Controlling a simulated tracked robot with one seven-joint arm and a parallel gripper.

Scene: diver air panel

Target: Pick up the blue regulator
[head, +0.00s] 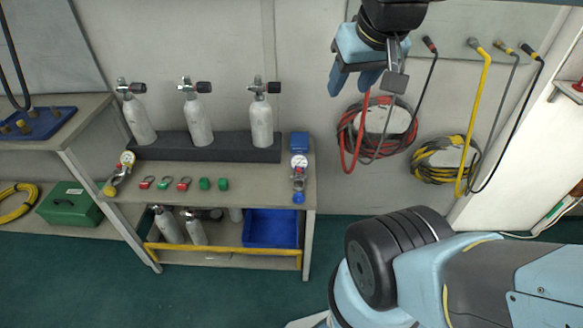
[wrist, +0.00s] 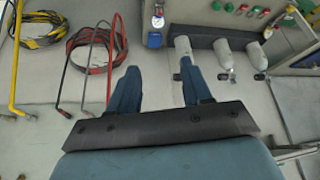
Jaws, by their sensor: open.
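The blue regulator (head: 299,175) lies at the right end of the bench, with a round white gauge at the back and a blue knob at the front. In the wrist view its gauge (wrist: 157,21) shows at the top, beyond the fingers. My gripper (head: 353,86) is open and empty, high in front of the wall, to the right of and above the regulator and apart from it. In the wrist view my gripper (wrist: 160,66) has its two blue fingers spread.
A blue block (head: 299,141) sits right behind the regulator. Grey cylinders (head: 262,124) stand in a dark rack (head: 230,148) at left. A yellow-knobbed regulator (head: 118,175) and small red and green fittings lie along the bench (head: 235,190). Coiled hoses (head: 345,140) hang on the wall.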

